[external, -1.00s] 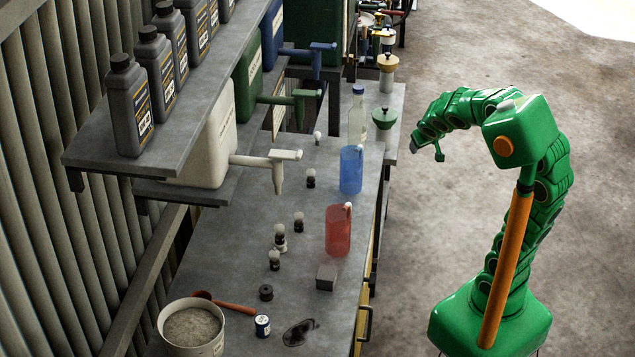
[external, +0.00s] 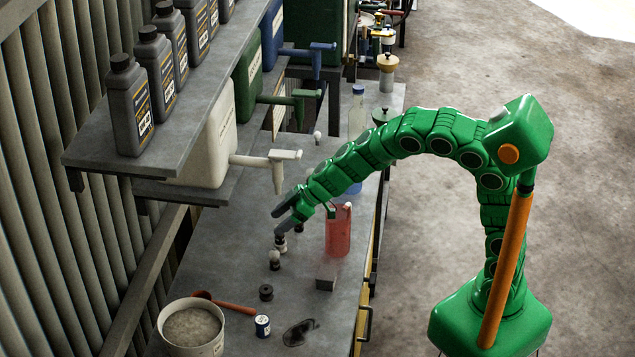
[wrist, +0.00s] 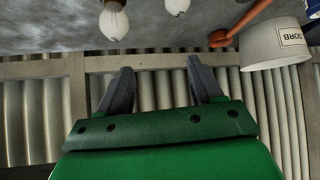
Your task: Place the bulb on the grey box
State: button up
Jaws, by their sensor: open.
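The grey box (external: 327,276) sits on the bench, right of the bulbs and near the red jug. Several bulbs with dark bases stand on the bench. One bulb (external: 274,260) stands in front; another (external: 281,243) is just below my gripper (external: 280,222); others are partly hidden behind my gripper and arm. My gripper is open and empty above the bulbs, its fingers pointing left. In the wrist view my gripper (wrist: 161,82) shows both fingers apart with nothing between them. Two bulbs, one at left (wrist: 114,22) and one at right (wrist: 177,5), are at the top edge.
A red jug (external: 338,235) stands under my forearm. A white tap (external: 270,160) juts from the shelf near my gripper. The blue jug is mostly hidden.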

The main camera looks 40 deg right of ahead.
aim_at(270, 257)
jog(key=shift+n+g, duration=0.3)
jog(key=shift+g, duration=0.3)
jog(key=shift+s+a+f, duration=0.3)
jog(key=shift+s+f, duration=0.05)
jog(key=shift+f, duration=1.05)
jog(key=shift+s+a+f, duration=0.3)
jog(key=shift+s+f, duration=0.1)
jog(key=shift+f, duration=1)
jog(key=shift+s+a+f, duration=0.3)
jog(key=shift+s+f, duration=0.05)
jog(key=shift+f, duration=1.05)
jog(key=shift+x, duration=2.5)
jog(key=shift+c, duration=0.5)
jog(key=c, duration=1)
jog(key=shift+r, duration=0.1)
